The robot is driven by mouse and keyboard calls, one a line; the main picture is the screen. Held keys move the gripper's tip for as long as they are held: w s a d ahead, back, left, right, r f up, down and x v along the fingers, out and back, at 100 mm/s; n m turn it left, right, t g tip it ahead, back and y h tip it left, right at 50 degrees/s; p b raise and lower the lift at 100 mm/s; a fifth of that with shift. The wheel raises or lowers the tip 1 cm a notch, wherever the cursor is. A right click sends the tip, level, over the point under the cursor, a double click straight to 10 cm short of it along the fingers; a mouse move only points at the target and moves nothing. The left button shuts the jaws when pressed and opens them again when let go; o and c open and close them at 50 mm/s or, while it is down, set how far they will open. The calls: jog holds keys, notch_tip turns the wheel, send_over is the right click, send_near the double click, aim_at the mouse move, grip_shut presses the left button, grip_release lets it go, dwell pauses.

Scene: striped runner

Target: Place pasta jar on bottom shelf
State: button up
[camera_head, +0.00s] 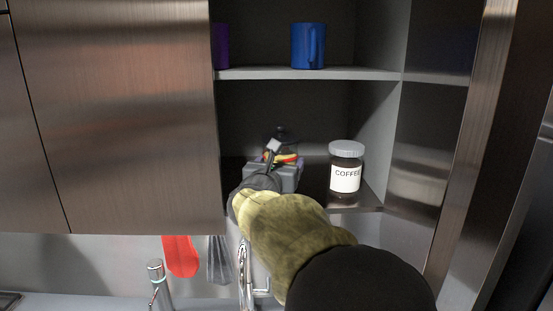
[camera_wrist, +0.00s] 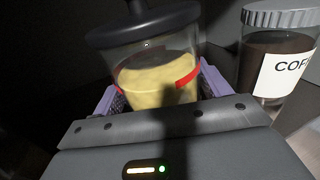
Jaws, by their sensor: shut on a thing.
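The pasta jar (camera_wrist: 150,75) is a clear glass jar with a black knobbed lid and yellow contents. It stands between the two fingers of my gripper (camera_wrist: 158,92), which is shut on it. In the head view my gripper (camera_head: 284,162) reaches into the cabinet just above the bottom shelf (camera_head: 345,200), left of the coffee jar. Most of the pasta jar (camera_head: 281,134) is hidden there behind the gripper; its dark lid shows against the dark cabinet back. The jar looks about upright. I cannot tell whether its base touches the shelf.
A coffee jar (camera_head: 346,168) with a grey lid stands on the bottom shelf to the right, close by in the wrist view (camera_wrist: 275,60). The upper shelf (camera_head: 310,74) holds a blue mug (camera_head: 307,46) and a purple mug (camera_head: 221,46). A cabinet door (camera_head: 120,110) flanks the opening's left.

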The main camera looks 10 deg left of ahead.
jog(key=shift+d, duration=0.1)
jog(key=o, duration=1.5)
jog(key=shift+s, duration=0.1)
jog(key=shift+r, duration=0.1)
jog(key=shift+s+b, duration=0.25)
jog(key=shift+b, duration=0.1)
jog(key=s+b, duration=0.1)
jog(key=s, duration=0.2)
jog(key=s+b, duration=0.2)
jog(key=s, duration=0.2)
jog(key=s+b, duration=0.2)
jog(key=s, duration=0.2)
jog(key=shift+s+a, duration=0.25)
jog(key=shift+a, duration=0.15)
